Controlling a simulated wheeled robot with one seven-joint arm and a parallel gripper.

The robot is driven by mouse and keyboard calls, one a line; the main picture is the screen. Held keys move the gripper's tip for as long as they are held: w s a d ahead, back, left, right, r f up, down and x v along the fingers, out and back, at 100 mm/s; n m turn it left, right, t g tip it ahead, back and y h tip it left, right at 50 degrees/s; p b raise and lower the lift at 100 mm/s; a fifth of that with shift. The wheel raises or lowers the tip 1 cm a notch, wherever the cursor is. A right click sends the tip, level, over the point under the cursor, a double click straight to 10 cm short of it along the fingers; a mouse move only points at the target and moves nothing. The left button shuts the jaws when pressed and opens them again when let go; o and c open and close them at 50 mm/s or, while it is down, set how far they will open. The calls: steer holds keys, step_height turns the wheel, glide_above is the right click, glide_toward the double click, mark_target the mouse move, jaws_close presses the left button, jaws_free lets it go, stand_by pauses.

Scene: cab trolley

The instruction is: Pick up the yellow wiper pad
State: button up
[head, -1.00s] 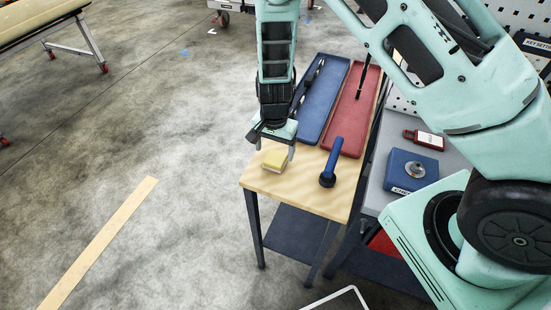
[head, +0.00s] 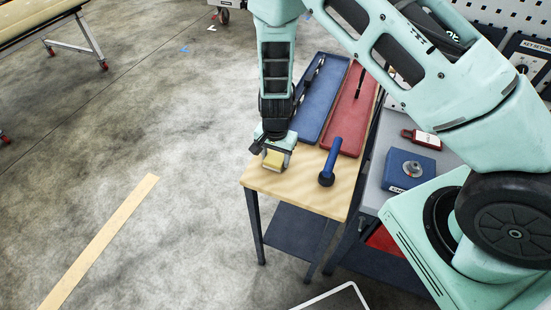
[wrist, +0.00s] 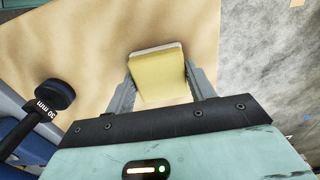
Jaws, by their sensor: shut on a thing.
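The yellow wiper pad (head: 273,160) is a small block with a pale layer along one side. It is at the left end of the wooden trolley top (head: 300,187). My gripper (head: 274,161) points down over it and is shut on it, a finger on each side. In the wrist view the pad (wrist: 159,75) sits between the two fingers of my gripper (wrist: 160,85), with the wooden top behind it. I cannot tell whether the pad still touches the wood.
A blue-handled tool with a dark round head (head: 327,178) lies to the right of the pad. A blue tray (head: 318,105) and a red tray (head: 350,132) lie behind. A grey bench with a blue box (head: 409,168) stands to the right. The floor at left is open.

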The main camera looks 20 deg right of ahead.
mark_target(275, 157)
steer(key=shift+r, duration=0.15)
step_height(275, 157, up, 9)
steer(key=shift+r+b, duration=0.1)
steer(key=shift+b, duration=1.1)
steer(key=shift+r, duration=0.25)
steer(key=shift+o, duration=0.6)
